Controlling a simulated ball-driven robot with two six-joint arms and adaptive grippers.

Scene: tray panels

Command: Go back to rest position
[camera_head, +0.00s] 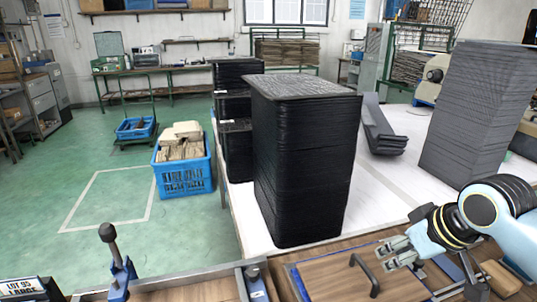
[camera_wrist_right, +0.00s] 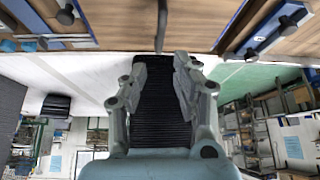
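My right gripper (camera_head: 387,256) is over the wooden bench at the lower right of the head view, beside a dark bar handle (camera_head: 365,274) on a wooden tray panel (camera_head: 325,279). In the right wrist view its two grey fingers (camera_wrist_right: 160,68) are spread apart with nothing between them. The handle also shows there (camera_wrist_right: 162,25), beyond the fingertips and apart from them. A tall stack of black panels (camera_head: 300,165) stands behind the bench; it also shows between the fingers in the background of the wrist view (camera_wrist_right: 162,110). My left gripper is out of view.
A grey panel stack (camera_head: 477,115) stands at the right on the white table (camera_head: 368,205), with tilted dark panels (camera_head: 382,135) between the stacks. A blue crate (camera_head: 184,176) of wooden pieces sits on the green floor. An upright knobbed lever (camera_head: 115,260) rises at lower left.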

